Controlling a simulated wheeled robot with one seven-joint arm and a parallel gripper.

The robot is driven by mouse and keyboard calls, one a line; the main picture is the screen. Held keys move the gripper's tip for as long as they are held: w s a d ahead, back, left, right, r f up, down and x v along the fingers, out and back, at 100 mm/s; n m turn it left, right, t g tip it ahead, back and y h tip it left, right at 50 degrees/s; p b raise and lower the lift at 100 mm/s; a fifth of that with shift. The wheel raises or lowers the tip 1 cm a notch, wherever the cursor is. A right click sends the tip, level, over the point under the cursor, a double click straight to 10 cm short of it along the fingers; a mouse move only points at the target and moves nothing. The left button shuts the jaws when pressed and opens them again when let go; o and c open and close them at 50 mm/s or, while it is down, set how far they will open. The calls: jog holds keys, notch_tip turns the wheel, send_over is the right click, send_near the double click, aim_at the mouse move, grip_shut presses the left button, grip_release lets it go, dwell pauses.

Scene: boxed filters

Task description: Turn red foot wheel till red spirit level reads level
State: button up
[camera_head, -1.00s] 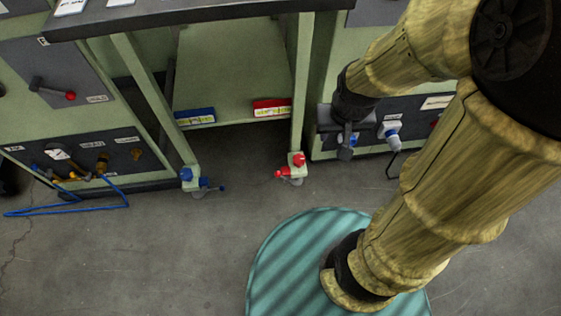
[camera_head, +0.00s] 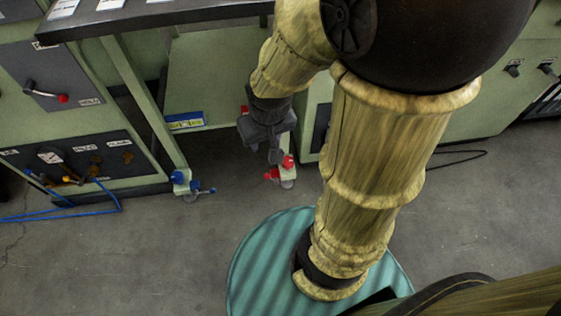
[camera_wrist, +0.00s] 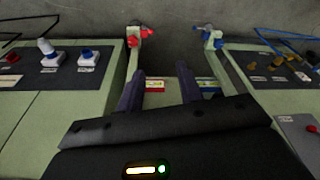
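The red foot wheel (camera_head: 271,175) is at the base of the bench's right leg in the head view, with a red knob above it. In the wrist view the red foot wheel (camera_wrist: 132,41) is at the upper left, beyond my fingers. My gripper (camera_head: 275,155) points down in front of that leg, just above the wheel. In the wrist view my gripper (camera_wrist: 161,75) has its two fingers apart with nothing between them. The red spirit level (camera_wrist: 154,86) shows beyond the fingers; its bubble is too small to read. In the head view my gripper hides most of it.
A blue foot wheel (camera_head: 190,187) stands at the left leg, and a blue spirit level (camera_head: 184,120) lies on the lower shelf. Cabinets flank the bench. Blue hoses (camera_head: 70,214) lie on the floor at left. The floor before the bench is clear.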

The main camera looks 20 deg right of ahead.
jog(key=o, duration=0.5)
jog(key=shift+w, duration=0.1)
jog(key=shift+o, duration=1.3)
jog(key=w+d+f+n+b, duration=0.1)
jog(key=w+d+f+b, duration=0.1)
jog(key=w+f, duration=0.3)
jog(key=shift+w+d+f+g, duration=0.15)
jog(key=shift+w+d+g, duration=0.15)
jog(key=shift+w+d, duration=0.25)
jog(key=n+g+b, duration=0.2)
jog(key=n+b, duration=0.2)
jog(key=b, duration=0.2)
send_over(288, 160)
notch_tip(288, 160, down, 24)
jog(key=shift+f, duration=0.1)
jog(key=shift+a+f, duration=0.1)
jog(key=shift+f, duration=0.05)
notch_tip(288, 160, down, 17)
jog(key=b, duration=0.8)
jog(key=shift+f+b, duration=0.1)
jog(key=shift+b, duration=0.2)
